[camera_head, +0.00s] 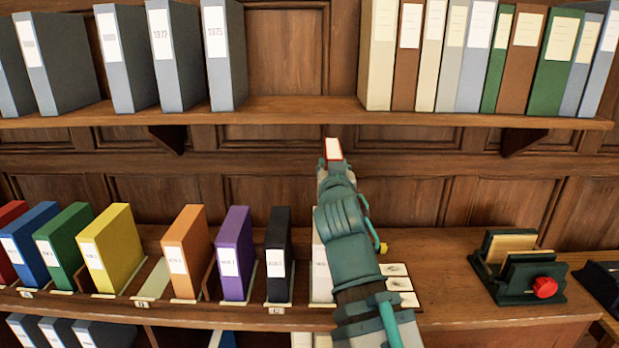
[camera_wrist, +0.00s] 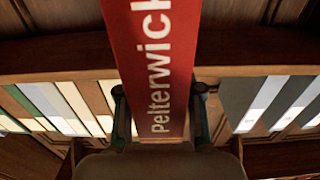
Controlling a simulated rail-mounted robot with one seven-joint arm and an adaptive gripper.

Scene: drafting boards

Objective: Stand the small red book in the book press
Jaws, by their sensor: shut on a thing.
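The small red book (camera_head: 334,149) is in my gripper (camera_head: 334,165), held up in front of the back wall, above the lower shelf. The book press (camera_head: 517,272) is dark green with wooden inner faces and a red knob. It stands on the lower shelf at the right, well apart from the book. A gap shows between its plates.
Coloured books, including a yellow book (camera_head: 108,250) and a black book (camera_head: 279,255), stand in a row at the lower left. White cards (camera_head: 398,284) lie right of my arm. The upper shelf (camera_head: 290,108) holds binders. A dark object (camera_head: 602,280) is cut off at the right edge.

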